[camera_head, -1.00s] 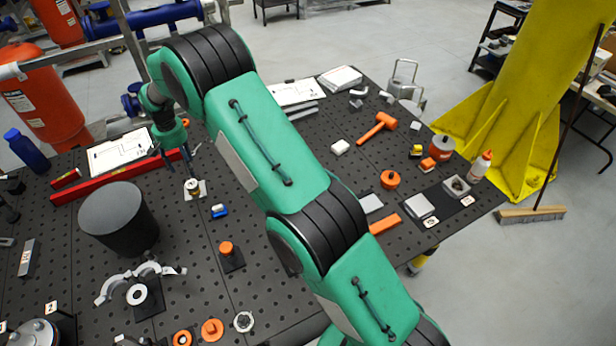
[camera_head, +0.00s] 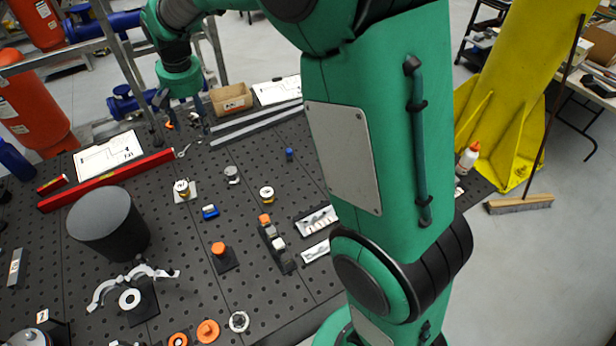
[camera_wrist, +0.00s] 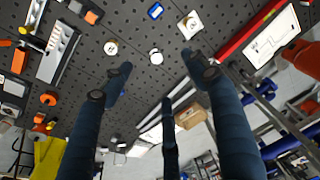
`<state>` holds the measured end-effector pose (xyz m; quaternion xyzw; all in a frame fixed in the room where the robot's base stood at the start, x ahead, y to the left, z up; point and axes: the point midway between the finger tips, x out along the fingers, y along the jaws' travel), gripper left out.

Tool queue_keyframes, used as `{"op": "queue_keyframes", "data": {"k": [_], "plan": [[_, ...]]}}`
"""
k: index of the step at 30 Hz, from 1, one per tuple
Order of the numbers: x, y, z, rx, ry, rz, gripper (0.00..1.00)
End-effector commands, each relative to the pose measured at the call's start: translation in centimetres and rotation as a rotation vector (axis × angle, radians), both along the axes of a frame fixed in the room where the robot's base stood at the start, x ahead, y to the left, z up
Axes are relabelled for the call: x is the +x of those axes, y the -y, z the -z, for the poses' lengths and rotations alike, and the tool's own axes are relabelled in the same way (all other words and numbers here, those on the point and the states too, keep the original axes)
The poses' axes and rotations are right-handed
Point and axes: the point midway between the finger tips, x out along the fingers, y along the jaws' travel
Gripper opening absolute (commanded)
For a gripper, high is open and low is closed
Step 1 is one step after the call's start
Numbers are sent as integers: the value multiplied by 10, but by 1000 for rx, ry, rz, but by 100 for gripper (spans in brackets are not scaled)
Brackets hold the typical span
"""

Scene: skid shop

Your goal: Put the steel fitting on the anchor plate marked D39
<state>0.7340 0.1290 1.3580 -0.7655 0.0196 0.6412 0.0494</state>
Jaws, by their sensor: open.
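A small grey steel fitting (camera_head: 231,175) stands on the dark perforated table; the wrist view shows it (camera_wrist: 156,57) near the fingertips, apart from them. A pale square plate (camera_head: 191,198) lies to its left with a round, yellow-banded piece on it; the wrist view shows this plate too (camera_wrist: 190,25). Its marking is too small to read, and I cannot read D39 anywhere. My gripper (camera_head: 186,124) is open and empty, above the table's far side beyond the fitting. In the wrist view its blue fingers (camera_wrist: 157,66) are spread.
A yellow-banded round piece (camera_head: 267,194) and a blue clip (camera_head: 210,212) stand near the fitting. A red bar (camera_head: 110,182), a black cylinder (camera_head: 108,222) and a cardboard box (camera_head: 231,99) lie around. My arm hides the table's right side.

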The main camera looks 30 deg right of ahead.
Motion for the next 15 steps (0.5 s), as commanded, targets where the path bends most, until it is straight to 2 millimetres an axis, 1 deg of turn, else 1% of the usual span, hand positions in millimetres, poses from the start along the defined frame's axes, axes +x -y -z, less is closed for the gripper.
{"op": "queue_keyframes", "data": {"k": [1, 6, 11, 15], "plan": [[-12, 6, -12, 0, 12, -2, 59], [-51, 26, -43, 0, 44, -11, 59], [-89, 42, -68, -2, 74, -20, 59], [-124, 56, -85, -5, 101, -26, 59]]}}
